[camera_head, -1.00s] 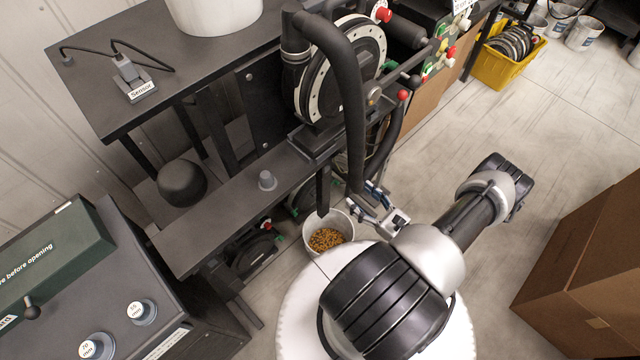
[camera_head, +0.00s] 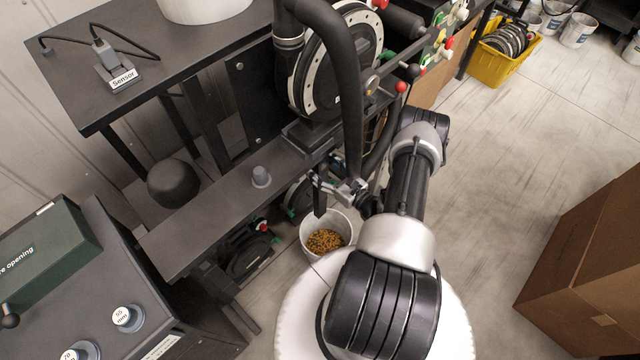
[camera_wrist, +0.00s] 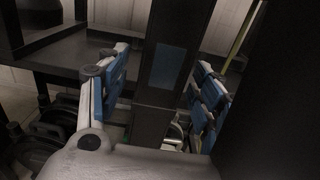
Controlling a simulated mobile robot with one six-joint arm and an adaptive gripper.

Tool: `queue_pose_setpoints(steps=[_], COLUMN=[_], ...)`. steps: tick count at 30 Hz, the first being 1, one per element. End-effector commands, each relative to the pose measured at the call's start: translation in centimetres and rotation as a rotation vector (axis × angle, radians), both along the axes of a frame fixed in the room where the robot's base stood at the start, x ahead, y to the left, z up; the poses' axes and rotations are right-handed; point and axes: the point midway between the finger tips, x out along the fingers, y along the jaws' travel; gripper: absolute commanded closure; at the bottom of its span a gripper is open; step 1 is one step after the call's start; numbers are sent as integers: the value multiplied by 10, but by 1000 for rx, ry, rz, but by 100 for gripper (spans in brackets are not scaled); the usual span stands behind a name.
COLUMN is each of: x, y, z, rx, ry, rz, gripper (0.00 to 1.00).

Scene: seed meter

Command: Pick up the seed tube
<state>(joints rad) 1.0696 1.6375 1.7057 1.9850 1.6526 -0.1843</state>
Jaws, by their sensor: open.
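The seed tube (camera_head: 320,198) looks to be the dark, narrow upright tube that hangs below the machine, its lower end over a white bucket (camera_head: 340,246) of seeds. My gripper (camera_head: 327,183) is at the tube, below the big black hose. In the wrist view my gripper (camera_wrist: 158,92) is open, with one blue-padded finger on each side of a dark upright tube (camera_wrist: 175,45). Gaps show between the tube and the pads, so it is not clamped. The tube's upper part is partly hidden in the head view.
The thick black hose (camera_head: 350,100) comes down just above my gripper. A dark bench shelf (camera_head: 215,215) lies to the left, with a small grey knob (camera_head: 261,177). A cardboard box (camera_head: 590,270) stands on the floor at right. The floor between is clear.

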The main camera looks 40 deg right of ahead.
Motion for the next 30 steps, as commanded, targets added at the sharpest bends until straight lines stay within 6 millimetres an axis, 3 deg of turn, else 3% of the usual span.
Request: queue_pose_setpoints(steps=[10, 30], x=[9, 9], y=[0, 0], z=[1, 1], rx=[0, 0], ry=[0, 0], rz=[-1, -1], gripper=[41, 85])
